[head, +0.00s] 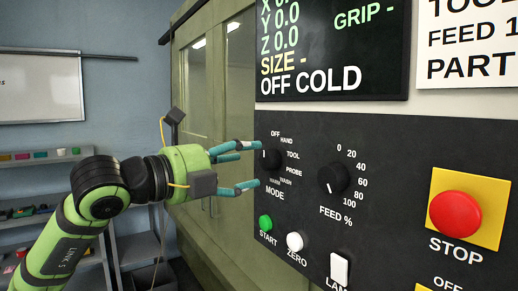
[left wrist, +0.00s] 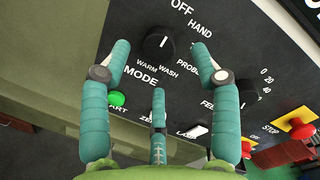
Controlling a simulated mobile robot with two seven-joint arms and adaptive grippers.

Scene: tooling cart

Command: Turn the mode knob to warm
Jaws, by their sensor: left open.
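The round black mode knob (head: 271,159) is on the dark control panel, ringed by the labels OFF, HAND, TOOL, PROBE, WASH and WARM. In the left wrist view the knob (left wrist: 159,46) shows a white mark pointing up, towards the OFF label. The display (head: 330,50) reads OFF COLD. My left gripper (head: 257,165) is open and empty, its teal fingers reaching towards the panel at the knob. In the left wrist view the left gripper (left wrist: 160,62) has fingers on both sides of the knob and one below it; contact cannot be told. My right gripper is not in view.
The feed knob (head: 333,179) sits right of the mode knob. The green start button (head: 265,222), white zero button (head: 294,241) and lamp switch (head: 339,268) are below. The red stop button (head: 455,214) is at the right. Shelves (head: 45,160) stand at the far left.

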